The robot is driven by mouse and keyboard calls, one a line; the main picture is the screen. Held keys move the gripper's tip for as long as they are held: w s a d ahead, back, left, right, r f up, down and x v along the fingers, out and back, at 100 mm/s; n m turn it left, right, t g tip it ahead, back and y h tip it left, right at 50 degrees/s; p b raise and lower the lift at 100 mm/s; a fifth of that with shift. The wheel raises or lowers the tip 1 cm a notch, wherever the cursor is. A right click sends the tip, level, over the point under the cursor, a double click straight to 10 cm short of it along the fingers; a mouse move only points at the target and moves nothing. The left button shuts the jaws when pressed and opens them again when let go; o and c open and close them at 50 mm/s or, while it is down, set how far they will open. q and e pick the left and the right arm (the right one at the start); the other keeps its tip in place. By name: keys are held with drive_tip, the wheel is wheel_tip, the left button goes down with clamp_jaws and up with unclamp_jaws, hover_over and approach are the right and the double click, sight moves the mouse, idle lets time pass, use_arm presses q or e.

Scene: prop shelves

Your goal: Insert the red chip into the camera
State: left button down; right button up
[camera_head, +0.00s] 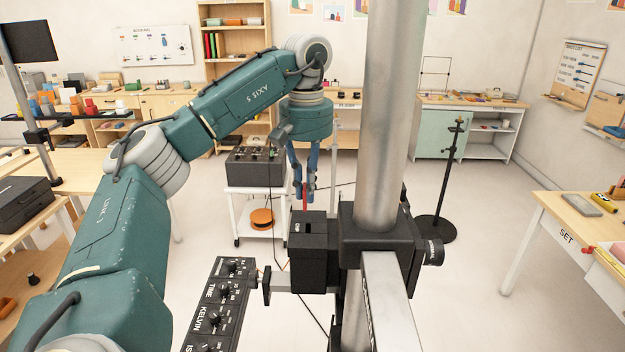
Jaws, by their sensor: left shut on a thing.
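My left gripper (304,190) points down from the arm that comes in from the left. Its blue fingers are shut on the red chip (305,200), a thin upright red strip between the fingertips, mostly hidden by them. The black camera (313,262) is a boxy body just below, with a dark slot in its top and small white lettering beside it. The chip's lower end shows close to the far top edge of this box. I cannot tell whether they touch. My right gripper is not in view.
A thick grey metal column (391,120) stands right of the camera, with a black block (378,240) around it. A black panel with knobs (222,300) lies front left. A white cart (258,205) and a black stand (436,225) are behind. Open floor lies at right.

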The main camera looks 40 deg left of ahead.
use_arm(q)
drive_tip(key=f, duration=0.1)
drive_tip(key=w+f, duration=0.1)
drive_tip(key=f, duration=0.3)
drive_tip(key=shift+w, duration=0.25)
drive_tip(key=shift+s+f, duration=0.15)
drive_tip(key=shift+f, duration=0.25)
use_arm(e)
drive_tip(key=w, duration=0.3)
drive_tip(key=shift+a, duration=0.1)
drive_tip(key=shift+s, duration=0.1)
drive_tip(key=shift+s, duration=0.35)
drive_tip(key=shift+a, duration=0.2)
